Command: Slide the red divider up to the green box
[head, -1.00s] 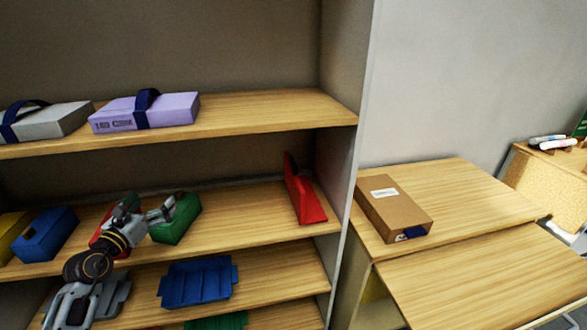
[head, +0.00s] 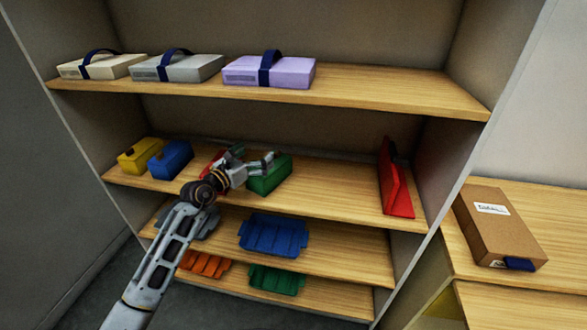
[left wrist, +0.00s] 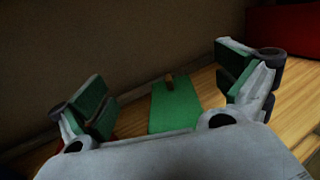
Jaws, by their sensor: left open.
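The red divider (head: 396,188) stands upright near the right end of the middle shelf. The green box (head: 271,180) is on the same shelf, well to its left, with clear board between them. My left gripper (head: 254,163) is open and empty at the green box, covering part of it in the head view. In the left wrist view, the green box (left wrist: 174,108) shows between the two spread fingers (left wrist: 168,92). A red surface (left wrist: 287,30) at that view's upper right looks like the divider. My right gripper is not in view.
A red item (head: 211,160) is partly hidden behind my left gripper. Blue (head: 171,160) and yellow (head: 139,156) boxes stand further left. The upper shelf (head: 390,91) is above, and a lower shelf holds a blue bin (head: 273,236). A cardboard box (head: 500,228) lies on the right table.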

